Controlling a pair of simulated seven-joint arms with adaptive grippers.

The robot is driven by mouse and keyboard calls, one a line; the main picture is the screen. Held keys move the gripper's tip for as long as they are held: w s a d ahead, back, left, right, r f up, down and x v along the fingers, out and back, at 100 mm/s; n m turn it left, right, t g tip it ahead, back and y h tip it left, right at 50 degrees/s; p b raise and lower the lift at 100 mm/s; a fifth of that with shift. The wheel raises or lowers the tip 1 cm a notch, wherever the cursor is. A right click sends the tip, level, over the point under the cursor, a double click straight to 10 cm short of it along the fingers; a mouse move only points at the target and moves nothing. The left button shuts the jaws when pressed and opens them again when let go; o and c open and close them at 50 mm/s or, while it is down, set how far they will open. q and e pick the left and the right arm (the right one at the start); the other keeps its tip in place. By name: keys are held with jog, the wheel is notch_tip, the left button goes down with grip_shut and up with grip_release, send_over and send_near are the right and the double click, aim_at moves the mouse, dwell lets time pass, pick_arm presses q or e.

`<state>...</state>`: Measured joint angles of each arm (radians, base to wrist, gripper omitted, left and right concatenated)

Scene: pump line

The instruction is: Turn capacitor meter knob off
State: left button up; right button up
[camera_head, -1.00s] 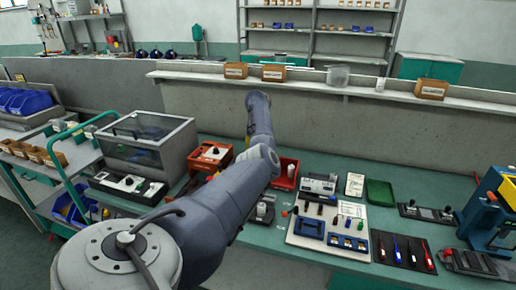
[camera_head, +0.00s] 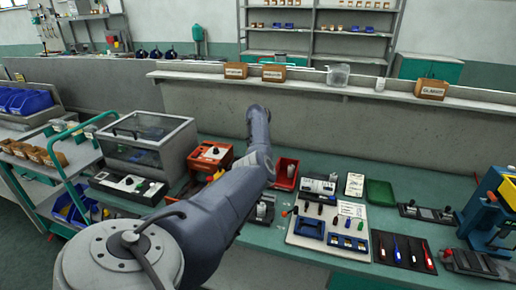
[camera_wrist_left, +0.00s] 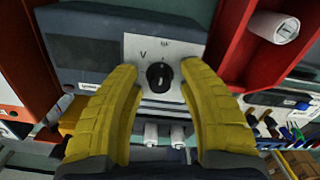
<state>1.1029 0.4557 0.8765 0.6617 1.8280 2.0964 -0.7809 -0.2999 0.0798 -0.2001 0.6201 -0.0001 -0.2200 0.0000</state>
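In the left wrist view, the capacitor meter (camera_wrist_left: 85,52) is a grey-blue box with a white panel marked "V" and a second, blurred label. Its round black knob (camera_wrist_left: 159,76) shows a light pointer mark. My left gripper (camera_wrist_left: 158,70) has two yellow fingers spread apart, one on each side of the knob, with visible gaps between. It holds nothing. In the head view, my left arm crosses the bench and hides the gripper and the meter. My right gripper is not in view.
A clear-lidded case (camera_head: 150,140) is farther left. Tool boards (camera_head: 330,228) lie to the right. A ledge (camera_head: 320,90) runs behind the bench.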

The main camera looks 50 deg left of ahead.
pick_arm(q)
grip_shut()
jog(key=shift+n, duration=0.4)
jog(key=n, duration=0.8)
jog(key=shift+n, duration=0.3)
jog(key=n, duration=0.4)
jog(key=shift+n, duration=2.2)
jog(key=shift+o, duration=0.9)
grip_release()
